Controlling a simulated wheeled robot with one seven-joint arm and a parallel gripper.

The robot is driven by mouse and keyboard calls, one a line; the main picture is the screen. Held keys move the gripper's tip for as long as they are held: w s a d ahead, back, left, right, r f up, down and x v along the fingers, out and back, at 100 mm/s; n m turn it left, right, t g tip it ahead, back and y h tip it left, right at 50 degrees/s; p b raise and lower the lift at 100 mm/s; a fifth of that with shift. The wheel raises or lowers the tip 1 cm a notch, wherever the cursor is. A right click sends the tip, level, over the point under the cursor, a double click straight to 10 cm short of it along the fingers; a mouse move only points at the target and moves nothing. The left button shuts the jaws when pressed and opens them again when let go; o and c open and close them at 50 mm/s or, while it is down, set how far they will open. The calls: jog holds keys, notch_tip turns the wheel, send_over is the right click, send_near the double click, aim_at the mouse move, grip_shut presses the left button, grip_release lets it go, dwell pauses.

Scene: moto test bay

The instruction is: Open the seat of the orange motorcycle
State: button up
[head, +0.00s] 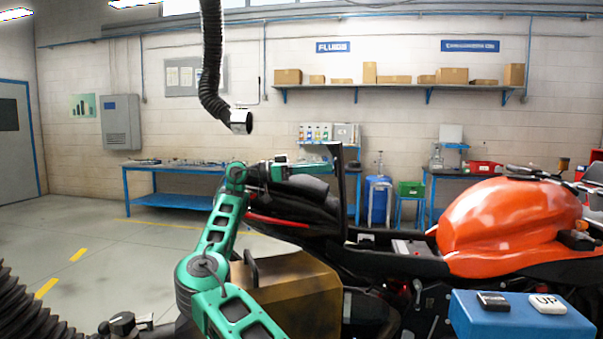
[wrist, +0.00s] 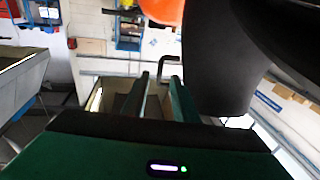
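The orange motorcycle (head: 510,222) stands at the right of the head view. Its black seat (head: 344,195) is raised and stands nearly upright between the tail and the tank, seen almost edge-on. Below it, the bay under the seat (head: 405,248) lies uncovered. My gripper (head: 325,166) is at the upper part of the seat, on its tail side; its tips are partly hidden there. In the wrist view, the two fingers (wrist: 160,82) are apart with nothing between them. The dark seat (wrist: 215,65) fills the space right of them; whether they touch it is unclear.
A brown box-like case (head: 295,285) sits at the motorcycle's near side, below my arm. A blue box with two buttons (head: 520,318) is at lower right. A black hose (head: 211,60) hangs from above. Blue workbenches (head: 165,168) line the back wall; the floor at left is clear.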

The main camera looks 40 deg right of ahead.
jog(key=v, duration=1)
jog(key=shift+d+f, duration=0.1)
jog(key=shift+d, duration=0.05)
